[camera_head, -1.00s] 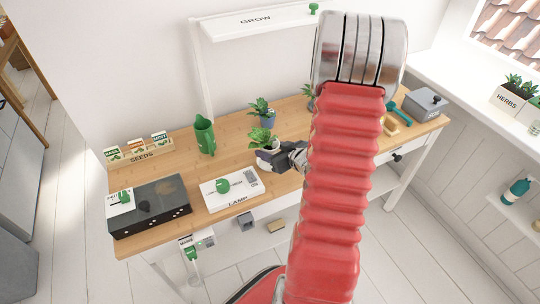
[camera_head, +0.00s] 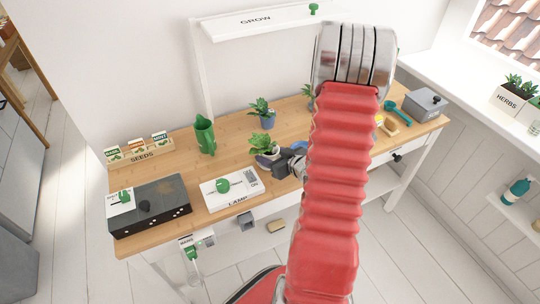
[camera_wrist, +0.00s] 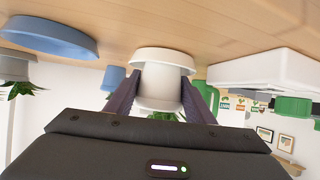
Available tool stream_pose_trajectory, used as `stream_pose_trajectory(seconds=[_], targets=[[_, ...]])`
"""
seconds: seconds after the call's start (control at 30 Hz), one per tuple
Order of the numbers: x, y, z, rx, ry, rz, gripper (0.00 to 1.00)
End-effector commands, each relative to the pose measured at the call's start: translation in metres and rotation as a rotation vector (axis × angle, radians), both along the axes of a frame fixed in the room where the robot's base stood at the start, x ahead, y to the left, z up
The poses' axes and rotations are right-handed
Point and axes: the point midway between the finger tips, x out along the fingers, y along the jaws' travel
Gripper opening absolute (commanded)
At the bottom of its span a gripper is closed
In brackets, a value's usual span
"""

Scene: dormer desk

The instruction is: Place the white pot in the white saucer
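The white pot (camera_wrist: 160,88) with its green plant is between the two fingers of my gripper (camera_wrist: 161,76). The fingers touch or nearly touch both sides of the pot and look shut on it. The wrist view is upside down. The white saucer (camera_wrist: 161,56) shows as a wider white disc at the pot's base, and the pot looks upright in or just above it; I cannot tell if it rests fully. In the head view the plant (camera_head: 265,142) stands above my gripper (camera_head: 268,160), which hides most of the pot and saucer.
A blue saucer (camera_wrist: 45,35) lies close by. A blue pot (camera_head: 267,122) with a plant stands behind. The lamp box (camera_head: 232,188), black box (camera_head: 149,206), green watering can (camera_head: 205,135) and seed rack (camera_head: 140,153) are to the left. My red arm hides part of the desk.

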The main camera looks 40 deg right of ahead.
Motion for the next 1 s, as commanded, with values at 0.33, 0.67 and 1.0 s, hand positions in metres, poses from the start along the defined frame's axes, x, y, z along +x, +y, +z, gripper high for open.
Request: stream_pose_trajectory(seconds=[0.33, 0.67, 1.0], targets=[[-0.005, 0.004, -0.007, 0.016, 0.027, -0.003, 0.68], [-0.036, 0.005, 0.017, 0.010, 0.020, -0.006, 0.68], [-0.079, 0.008, 0.043, 0.007, 0.016, -0.005, 0.68]])
